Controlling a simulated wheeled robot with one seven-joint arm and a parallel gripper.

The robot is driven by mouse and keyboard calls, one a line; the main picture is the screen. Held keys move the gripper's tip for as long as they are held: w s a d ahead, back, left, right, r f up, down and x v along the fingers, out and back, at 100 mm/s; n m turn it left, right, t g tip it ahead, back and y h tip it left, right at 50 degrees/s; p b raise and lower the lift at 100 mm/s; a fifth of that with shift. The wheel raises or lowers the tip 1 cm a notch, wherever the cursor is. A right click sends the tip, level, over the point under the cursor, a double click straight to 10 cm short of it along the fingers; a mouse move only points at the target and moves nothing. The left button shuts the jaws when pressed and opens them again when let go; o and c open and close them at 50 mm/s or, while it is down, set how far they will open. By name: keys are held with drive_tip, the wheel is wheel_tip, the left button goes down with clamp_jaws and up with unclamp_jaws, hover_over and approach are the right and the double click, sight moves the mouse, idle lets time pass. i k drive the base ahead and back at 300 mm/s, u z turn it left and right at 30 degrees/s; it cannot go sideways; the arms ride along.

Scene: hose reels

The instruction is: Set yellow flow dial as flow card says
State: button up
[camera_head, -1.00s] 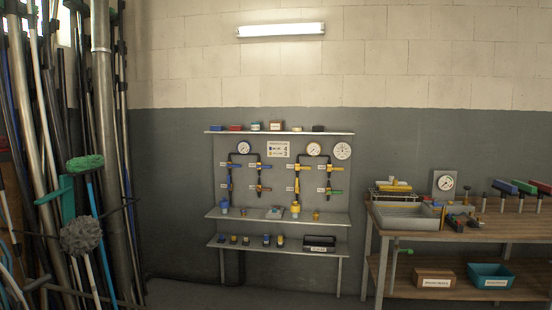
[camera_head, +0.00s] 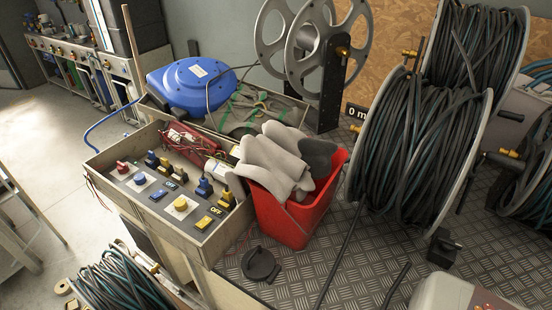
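A control box (camera_head: 160,225) with a sloping dark panel stands at the middle left. On its panel, a round yellow dial (camera_head: 181,204) sits on a pale square plate at the front. I cannot read its setting, and cannot tell whether it is the flow dial. A blue round dial (camera_head: 140,180) and a red dial (camera_head: 122,167) sit further left. A yellow rocker switch (camera_head: 204,222) lies by an OFF label (camera_head: 216,211). I see no card that I can identify as the flow card. My gripper is not in view.
A red bin (camera_head: 290,218) of grey-white rolls stands right of the box on a metal-plate surface (camera_head: 325,262). Large hose reels (camera_head: 415,150) fill the right. A blue reel (camera_head: 190,80) sits behind. Coiled hose (camera_head: 115,285) lies lower left, with open floor (camera_head: 50,130) beyond.

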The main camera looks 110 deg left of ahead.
sight(181, 205)
drive_tip(key=k, duration=1.1)
drive_tip(key=u, duration=3.65)
drive_tip(key=i, duration=0.5)
drive_tip(key=z, duration=0.05)
